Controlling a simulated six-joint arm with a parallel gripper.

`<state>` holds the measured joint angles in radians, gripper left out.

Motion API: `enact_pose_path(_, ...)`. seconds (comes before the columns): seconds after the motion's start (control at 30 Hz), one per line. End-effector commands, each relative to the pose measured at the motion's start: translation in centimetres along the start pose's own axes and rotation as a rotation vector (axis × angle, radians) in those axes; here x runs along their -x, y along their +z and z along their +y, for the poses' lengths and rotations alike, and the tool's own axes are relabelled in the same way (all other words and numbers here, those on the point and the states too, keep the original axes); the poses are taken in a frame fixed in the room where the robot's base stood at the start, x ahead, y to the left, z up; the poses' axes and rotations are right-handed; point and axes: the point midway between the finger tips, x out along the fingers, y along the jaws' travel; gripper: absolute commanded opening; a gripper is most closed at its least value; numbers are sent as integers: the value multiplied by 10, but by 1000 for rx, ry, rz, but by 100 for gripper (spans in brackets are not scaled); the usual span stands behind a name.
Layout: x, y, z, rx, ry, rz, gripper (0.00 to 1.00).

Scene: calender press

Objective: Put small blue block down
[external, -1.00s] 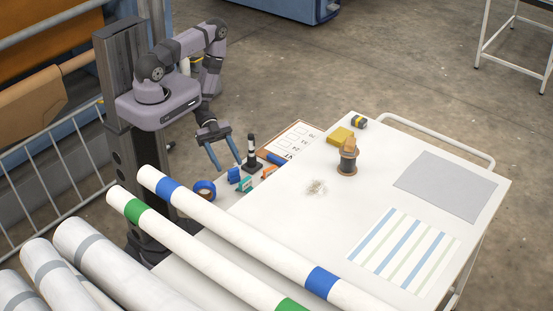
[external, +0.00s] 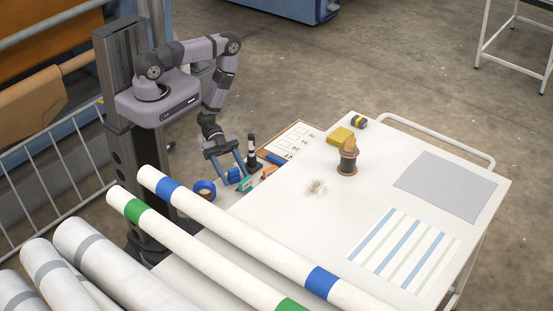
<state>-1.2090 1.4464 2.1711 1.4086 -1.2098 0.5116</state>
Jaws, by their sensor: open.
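A small blue block (external: 233,175) rests near the left edge of the white table, by my gripper's fingertips. My gripper (external: 235,179) is open, pointing down, with its two blue fingers spread and the blue block showing between or just behind them. I cannot tell whether the fingers touch it. A teal block (external: 244,185) lies just in front of the blue block, close to the right finger. The fingertips are partly lost against the similarly coloured blocks.
A black and white post (external: 252,152) stands just right of my gripper. An orange block (external: 268,171), blue tape roll (external: 204,190) and clipboard (external: 291,141) are close by. A spool (external: 348,160) stands farther right. Long white rolls (external: 230,228) cross in front.

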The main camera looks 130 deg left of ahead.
Motion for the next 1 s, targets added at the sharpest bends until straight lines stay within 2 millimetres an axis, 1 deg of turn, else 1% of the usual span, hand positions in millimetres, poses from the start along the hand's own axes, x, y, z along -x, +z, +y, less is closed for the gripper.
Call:
enact_pose_path(0.23,-1,0,0,0,0,0,53)
enact_pose_path(0.27,-1,0,0,0,0,0,48)
enact_pose_path(0.3,-1,0,0,0,0,0,39)
enact_pose_path(0.37,-1,0,0,0,0,0,24)
enact_pose_path(0.4,-1,0,0,0,0,0,15)
enact_pose_path(0.43,-1,0,0,0,0,0,10)
enact_pose_path(0.47,-1,0,0,0,0,0,10)
enact_pose_path(0.5,-1,0,0,0,0,1,6)
enact_pose_path(0.77,0,-1,0,0,0,1,6)
enact_pose_path(0.87,1,-5,0,0,0,1,6)
enact_pose_path(1.0,5,-14,0,0,0,1,6)
